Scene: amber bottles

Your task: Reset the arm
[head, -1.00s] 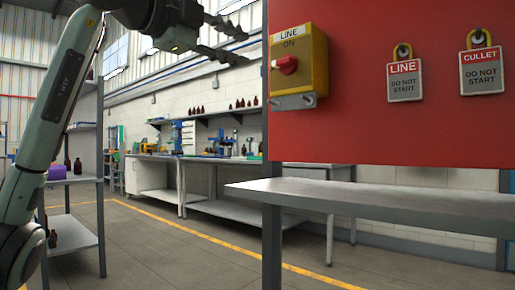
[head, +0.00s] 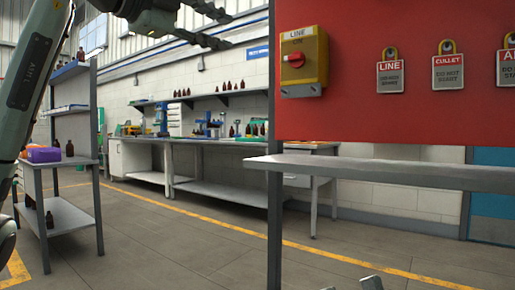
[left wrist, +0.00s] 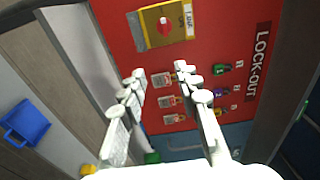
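My left gripper (head: 222,28) is at the top of the head view, its two fingers apart with nothing between them. The left wrist view shows the same open fingers (left wrist: 160,72), pointing toward the red lock-out board (left wrist: 210,45). My left arm (head: 35,85) rises along the left edge of the head view. Two small grey tips at the bottom edge appear to belong to my right gripper (head: 352,286). The rest of it is out of view, and I cannot tell its opening.
The red board (head: 400,115) carries a yellow switch box (head: 316,75) with a red knob and several hanging tags. A grey shelf (head: 400,172) runs below it. A rack (head: 75,222) with bottles stands left; workbenches (head: 225,150) stand behind. The middle floor is clear.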

